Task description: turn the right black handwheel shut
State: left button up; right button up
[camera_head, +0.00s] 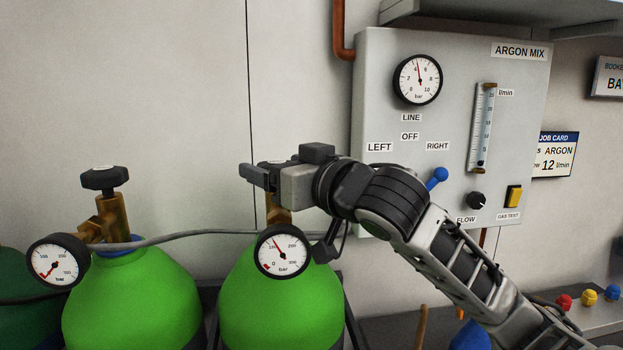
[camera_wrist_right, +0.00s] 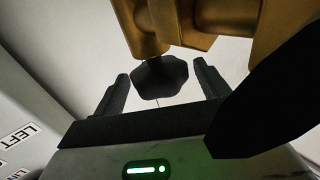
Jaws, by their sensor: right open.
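The right black handwheel (camera_wrist_right: 158,77) shows in the right wrist view between the two fingers of my open right gripper (camera_wrist_right: 161,70). Small gaps show on both sides of it; I cannot tell how far it lies along the fingers. In the head view my right gripper (camera_head: 256,173) is at the top of the right green cylinder's brass valve (camera_head: 277,214) and hides most of the handwheel. The right cylinder's gauge (camera_head: 282,251) shows a needle left of the top. My left gripper is out of view.
The left green cylinder (camera_head: 130,300) has its own black handwheel (camera_head: 104,178) and gauge (camera_head: 57,260). A grey hose (camera_head: 190,235) runs between the cylinders. The argon panel (camera_head: 450,130), with a blue lever (camera_head: 437,178), is behind my right arm. The wall above the cylinders is clear.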

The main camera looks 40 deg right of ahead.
pick_arm(q)
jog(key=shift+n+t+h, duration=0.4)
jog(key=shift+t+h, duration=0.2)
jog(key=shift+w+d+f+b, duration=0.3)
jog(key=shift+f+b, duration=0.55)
jog(key=shift+b, duration=1.35)
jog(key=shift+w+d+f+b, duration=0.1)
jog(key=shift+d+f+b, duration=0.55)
jog(key=shift+b, duration=1.6)
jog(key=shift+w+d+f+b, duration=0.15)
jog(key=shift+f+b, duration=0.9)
jog(key=shift+b, duration=1.15)
pick_arm(e)
jog(key=s, duration=1.5)
jog(key=shift+s+d, duration=0.15)
jog(key=shift+d, duration=0.1)
